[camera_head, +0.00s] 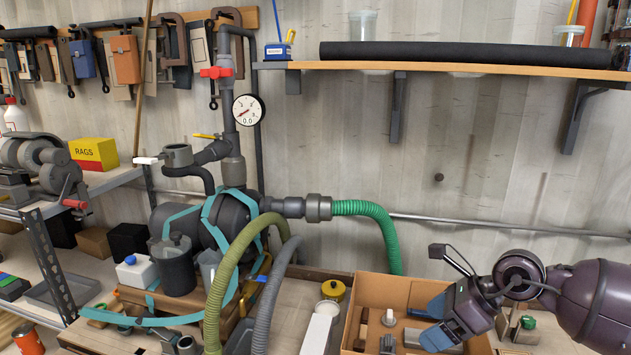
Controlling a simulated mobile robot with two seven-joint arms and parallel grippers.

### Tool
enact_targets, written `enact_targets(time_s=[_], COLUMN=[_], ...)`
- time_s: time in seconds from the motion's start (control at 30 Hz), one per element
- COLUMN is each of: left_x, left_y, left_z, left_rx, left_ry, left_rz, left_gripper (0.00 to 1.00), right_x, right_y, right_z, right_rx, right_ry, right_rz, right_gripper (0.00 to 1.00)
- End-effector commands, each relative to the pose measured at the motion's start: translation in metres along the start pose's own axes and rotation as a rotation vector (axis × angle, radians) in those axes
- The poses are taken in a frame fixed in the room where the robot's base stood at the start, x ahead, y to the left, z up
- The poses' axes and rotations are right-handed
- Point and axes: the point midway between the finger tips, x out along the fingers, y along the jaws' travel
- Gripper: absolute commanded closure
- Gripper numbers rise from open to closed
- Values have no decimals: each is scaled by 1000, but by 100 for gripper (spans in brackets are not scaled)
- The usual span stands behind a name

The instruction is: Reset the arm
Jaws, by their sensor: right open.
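My right gripper (428,323) is at the lower right, at the end of my purple arm. Its two blue fingers point left and are apart, with nothing held between them. In the picture it overlaps the right part of an open cardboard box (385,284); whether it is above or inside the box is hard to tell. My left gripper is not in view.
Small tools and parts lie in the box. A pump with a gauge (249,109) and green hose (375,215) stands left of it. A wooden shelf (460,69) crosses the wall above. A yellow rag box (94,153) sits on the left rack.

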Motion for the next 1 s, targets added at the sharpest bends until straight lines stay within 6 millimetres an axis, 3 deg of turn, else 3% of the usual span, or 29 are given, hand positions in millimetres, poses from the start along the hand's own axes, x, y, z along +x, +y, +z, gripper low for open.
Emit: enact_targets(time_s=[0.03,0.2,0.33,0.47,0.57,0.67,0.83,1.0], left_x=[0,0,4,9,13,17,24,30], left_y=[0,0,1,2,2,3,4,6], left_z=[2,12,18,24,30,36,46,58], left_rx=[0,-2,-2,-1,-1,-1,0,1], left_ry=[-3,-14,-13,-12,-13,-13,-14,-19], left_rz=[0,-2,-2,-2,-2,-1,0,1], left_gripper=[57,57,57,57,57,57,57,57], right_x=[3,5,4,6,15,32,71,115], right_y=[9,32,34,20,3,-13,-27,-17], right_z=[21,76,97,93,71,34,-46,-134], right_rx=[61,365,668,1029,1341,1651,2140,2563], right_ry=[-112,-485,-743,-967,-1114,-1229,-1358,-1435], right_rz=[45,228,375,513,602,668,729,749], right_gripper=[11,11,11,11,11,11,11,11])
